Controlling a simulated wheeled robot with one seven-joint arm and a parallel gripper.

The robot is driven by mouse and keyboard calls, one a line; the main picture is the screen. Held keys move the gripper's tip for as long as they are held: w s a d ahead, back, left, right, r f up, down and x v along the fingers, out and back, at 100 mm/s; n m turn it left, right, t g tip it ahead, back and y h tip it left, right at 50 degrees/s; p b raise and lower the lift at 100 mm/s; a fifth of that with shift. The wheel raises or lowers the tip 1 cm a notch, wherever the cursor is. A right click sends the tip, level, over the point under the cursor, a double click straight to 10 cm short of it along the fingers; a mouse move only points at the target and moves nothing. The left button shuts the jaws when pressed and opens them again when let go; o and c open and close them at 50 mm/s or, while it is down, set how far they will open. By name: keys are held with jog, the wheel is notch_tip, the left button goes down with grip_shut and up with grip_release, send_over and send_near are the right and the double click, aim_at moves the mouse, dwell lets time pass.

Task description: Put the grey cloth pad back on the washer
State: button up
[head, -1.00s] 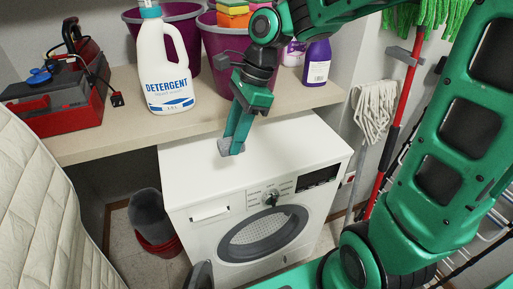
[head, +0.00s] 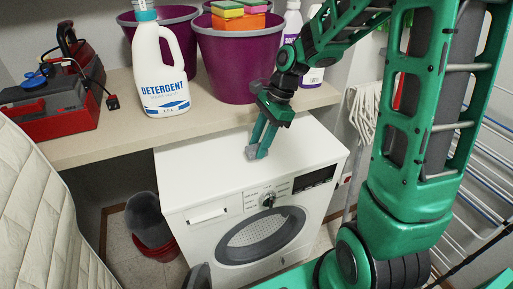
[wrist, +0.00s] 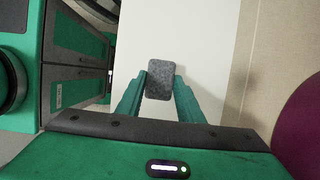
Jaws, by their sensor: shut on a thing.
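The grey cloth pad (wrist: 160,80) is a small speckled block between my gripper's fingertips in the wrist view. My gripper (head: 258,152) is shut on it, and it shows as a small grey patch at the fingertips in the head view. The white washer (head: 190,178) stands under the shelf with its round door at the front. I cannot tell whether the pad touches the top.
A wooden shelf (head: 130,120) runs above and behind the washer. On it stand a detergent bottle (head: 160,65), purple buckets (head: 222,62) and a red toolbox (head: 55,110). A quilted board (head: 40,215) is at the left. A drying rack (head: 480,190) is at the right.

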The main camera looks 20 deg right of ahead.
jog(key=shift+f, duration=0.9)
jog(key=o, duration=0.9)
jog(key=shift+o, duration=0.2)
jog(key=shift+r, duration=0.15)
jog(key=v, duration=1.2)
jog(key=s+d+f+n+h, duration=0.1)
jog(key=s+d+n, duration=0.3)
jog(key=s, duration=0.4)
jog(key=s+d+f+n+h, duration=0.1)
jog(key=s+d+n, duration=0.2)
jog(key=s, duration=0.5)
jog(key=s+d+f+n+h, duration=0.1)
jog(key=s+d+n, duration=0.3)
jog(key=s, duration=0.5)
jog(key=shift+d+f+n+h, duration=0.2)
jog(key=shift+d+n+h, duration=0.1)
jog(key=shift+d+h, duration=0.2)
